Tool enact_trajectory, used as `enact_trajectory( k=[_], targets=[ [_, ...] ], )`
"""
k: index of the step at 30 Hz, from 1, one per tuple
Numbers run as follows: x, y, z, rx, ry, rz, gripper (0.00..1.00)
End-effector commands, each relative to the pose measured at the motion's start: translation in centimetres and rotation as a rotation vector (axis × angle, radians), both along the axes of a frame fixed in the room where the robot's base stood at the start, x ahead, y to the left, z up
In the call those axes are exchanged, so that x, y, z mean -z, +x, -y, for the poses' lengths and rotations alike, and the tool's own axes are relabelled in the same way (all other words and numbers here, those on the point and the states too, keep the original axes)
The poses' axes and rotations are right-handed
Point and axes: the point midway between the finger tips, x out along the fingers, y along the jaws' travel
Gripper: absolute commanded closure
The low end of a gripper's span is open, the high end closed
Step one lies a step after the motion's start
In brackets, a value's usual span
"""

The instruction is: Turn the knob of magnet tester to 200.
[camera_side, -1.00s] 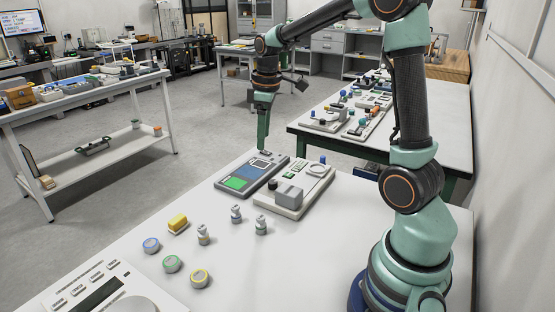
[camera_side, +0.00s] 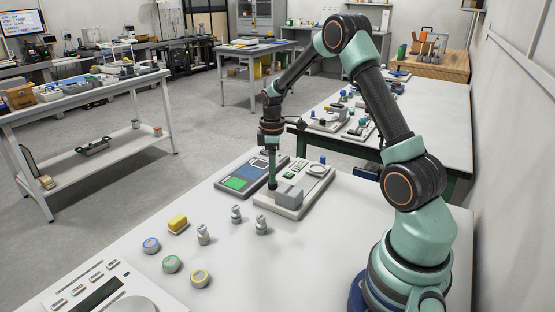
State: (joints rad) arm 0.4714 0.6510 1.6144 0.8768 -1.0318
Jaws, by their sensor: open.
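A beige device (camera_side: 309,190) with a grey block, a round pale dial and a small blue knob (camera_side: 323,159) lies on the white table. Beside it, to the left, lies a dark grey panel (camera_side: 227,192) with a green and a blue area. No readable label shows which of them is the magnet tester, and no scale numbers can be read. My gripper (camera_side: 272,186) points down by the gap between the two, close to the beige device's left edge. It is open and seems empty; whether it touches anything cannot be told.
Several small weights, some with coloured rings, and a yellow block (camera_side: 178,223) stand on the front table. A scale (camera_side: 88,290) lies at the lower left. A second table (camera_side: 440,125) behind holds more devices. The table front right of the beige device is clear.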

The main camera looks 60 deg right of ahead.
Motion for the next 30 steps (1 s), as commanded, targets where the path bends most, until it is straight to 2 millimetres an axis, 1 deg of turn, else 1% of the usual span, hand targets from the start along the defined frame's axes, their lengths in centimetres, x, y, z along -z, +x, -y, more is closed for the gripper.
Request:
enact_trajectory(
  k=[1, 3, 7, 11, 18, 19, 20, 21, 23, 24, 30],
  targets=[
    [0.9, -0.1, -0.1, 0.000, 0.002, -0.004, 0.33],
    [1.8, -0.1, 0.0, 0.000, 0.001, -0.002, 0.33],
    [2.9, 0.0, 0.0, 0.000, 0.001, -0.001, 0.33],
    [3.3, 0.0, 0.0, 0.000, 0.000, 0.000, 0.33],
    [3.4, 0.0, 0.0, 0.000, -0.001, 0.001, 0.33],
    [3.4, 0.0, 0.0, 0.000, -0.001, 0.001, 0.41],
    [3.4, 0.0, 0.0, 0.000, -0.001, 0.001, 0.53],
    [3.4, 0.0, 0.0, 0.000, -0.001, 0.001, 0.68],
    [3.3, 0.0, 0.0, 0.000, -0.001, 0.001, 0.91],
    [3.3, 0.0, 0.0, 0.000, -0.001, 0.001, 1.00],
    [3.3, 0.0, 0.0, 0.007, -0.001, 0.001, 1.00]
  ],
)
